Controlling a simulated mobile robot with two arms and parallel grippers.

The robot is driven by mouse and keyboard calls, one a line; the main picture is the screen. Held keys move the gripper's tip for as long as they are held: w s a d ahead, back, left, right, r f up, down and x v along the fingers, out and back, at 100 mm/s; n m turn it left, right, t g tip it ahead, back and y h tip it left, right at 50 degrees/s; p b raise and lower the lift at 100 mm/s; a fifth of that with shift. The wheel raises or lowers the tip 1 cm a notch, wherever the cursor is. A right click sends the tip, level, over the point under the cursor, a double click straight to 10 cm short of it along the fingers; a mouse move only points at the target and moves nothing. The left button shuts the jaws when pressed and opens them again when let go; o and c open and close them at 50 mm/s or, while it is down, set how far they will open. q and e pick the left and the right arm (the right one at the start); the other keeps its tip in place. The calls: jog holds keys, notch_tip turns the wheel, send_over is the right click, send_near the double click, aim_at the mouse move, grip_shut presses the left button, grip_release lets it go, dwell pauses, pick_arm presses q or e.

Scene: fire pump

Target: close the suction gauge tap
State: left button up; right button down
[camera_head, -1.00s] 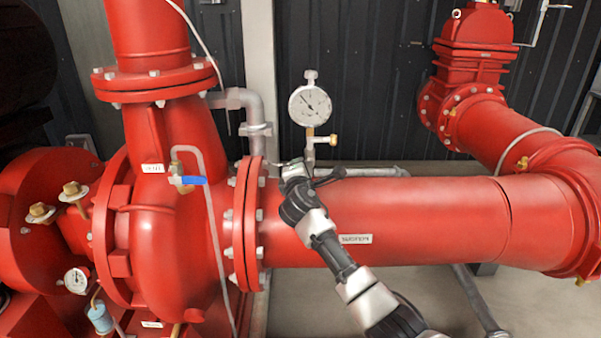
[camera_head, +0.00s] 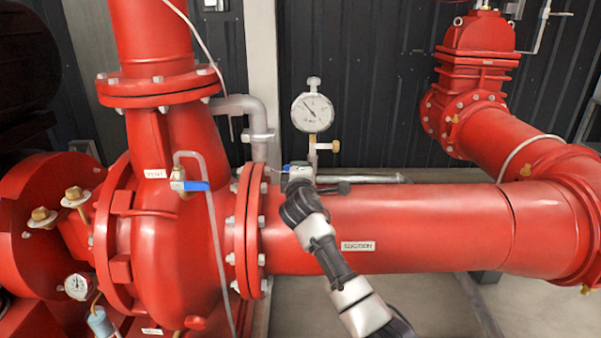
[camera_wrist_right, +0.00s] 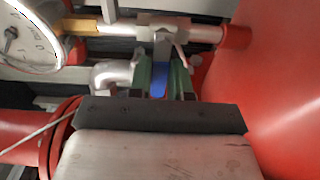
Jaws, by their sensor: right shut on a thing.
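The suction gauge (camera_head: 312,112) is a round white dial on a short stem above the red pipe labelled SUCTION (camera_head: 400,222). In the right wrist view the gauge (camera_wrist_right: 30,38) is at the upper left, with its pale stem running to the red pipe. The tap's blue lever (camera_wrist_right: 158,80) lies between the two green-padded fingers of my right gripper (camera_wrist_right: 165,78), which is shut on it. In the head view my right gripper (camera_head: 297,170) is at the base of the gauge stem, and a bit of blue shows at its left. The tap body is mostly hidden there.
Another blue-handled tap (camera_head: 195,186) is on the red pump casing (camera_head: 160,240) at left. A grey elbow pipe (camera_head: 258,125) stands left of the gauge. A brass side fitting (camera_head: 335,146) sticks out right of the stem.

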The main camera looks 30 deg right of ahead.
jog(key=shift+f, duration=0.1)
jog(key=c, duration=1)
grip_release()
jog(key=shift+c, duration=0.2)
jog(key=shift+s, duration=0.15)
pick_arm(q)
jog(key=shift+s+f+p, duration=0.2)
jog(key=shift+s, duration=0.45)
jog(key=shift+s+f+p, duration=0.15)
jog(key=shift+s, duration=0.45)
pick_arm(e)
jog(key=v, duration=1)
jog(key=shift+s+a, duration=0.2)
jog(key=shift+s, duration=0.05)
pick_arm(q)
jog(key=shift+a, duration=0.15)
